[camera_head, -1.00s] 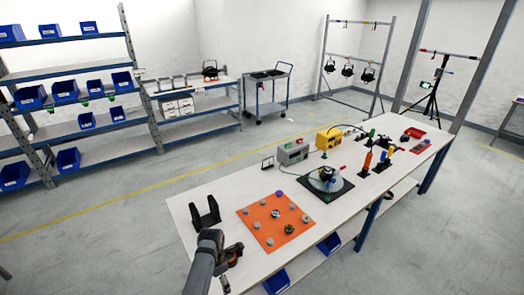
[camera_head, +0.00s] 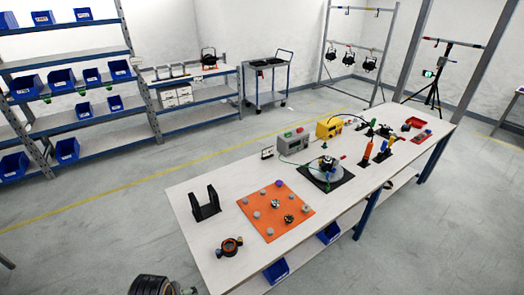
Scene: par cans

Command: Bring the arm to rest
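One of my arms shows only as a dark ribbed, rounded part (camera_head: 152,286) at the bottom edge, left of the table's near corner. No gripper fingers can be made out in the head view.
Farther along the table are a grey box (camera_head: 293,142), a yellow box (camera_head: 329,128), a round turntable on a black mat (camera_head: 342,184), several bottles and a red tray (camera_head: 415,122). Blue-binned shelves (camera_head: 70,118) stand at the back left. Floor left of the table is clear.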

